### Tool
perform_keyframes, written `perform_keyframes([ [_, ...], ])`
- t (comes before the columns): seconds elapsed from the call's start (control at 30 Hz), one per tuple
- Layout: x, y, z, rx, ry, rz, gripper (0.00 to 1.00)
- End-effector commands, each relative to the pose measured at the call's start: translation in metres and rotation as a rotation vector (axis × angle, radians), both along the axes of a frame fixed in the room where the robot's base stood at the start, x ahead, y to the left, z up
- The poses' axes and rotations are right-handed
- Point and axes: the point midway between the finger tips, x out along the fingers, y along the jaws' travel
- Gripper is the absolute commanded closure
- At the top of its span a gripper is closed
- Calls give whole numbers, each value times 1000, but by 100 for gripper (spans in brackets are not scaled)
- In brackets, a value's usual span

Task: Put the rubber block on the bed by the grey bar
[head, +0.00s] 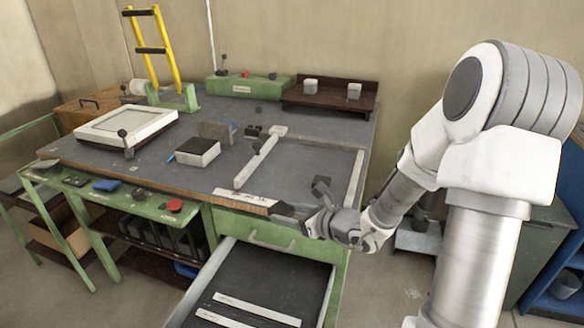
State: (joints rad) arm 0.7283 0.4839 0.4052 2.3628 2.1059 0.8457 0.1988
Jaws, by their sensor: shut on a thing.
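My gripper (296,214) is at the bench's front edge, low over the front right corner, with its wrist tilted. It is shut on a small dark piece (281,209) that looks like the rubber block; its outline merges with the dark fingers. The bed (305,160) is the flat dark grey area between two pale bars on the right of the bench top. The left pale grey bar (256,162) runs front to back; the other bar (355,180) is along the right edge. The held piece is in front of the bed, apart from the left bar. I cannot tell which bar is meant.
An open drawer (262,285) with pale strips juts out below my gripper. A brown tray (328,99) stands behind. A green side shelf (130,189) is at front left.

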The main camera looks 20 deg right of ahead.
Motion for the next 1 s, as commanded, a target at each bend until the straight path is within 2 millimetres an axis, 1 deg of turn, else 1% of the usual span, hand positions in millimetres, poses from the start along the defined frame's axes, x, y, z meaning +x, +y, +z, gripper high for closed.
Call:
perform_keyframes([
  [0.03,13,-12,22,0,-8,-7,95],
  [0.1,26,-22,33,5,-9,-4,95],
  [0.3,59,-53,58,7,-11,14,95],
  [0.5,87,-86,78,2,-9,32,95],
  [0.7,106,-115,90,-2,-4,48,95],
  [0.8,111,-126,92,-4,0,54,95],
  [0.9,115,-132,94,-5,2,58,95],
  [1.0,118,-132,91,-5,2,61,95],
])
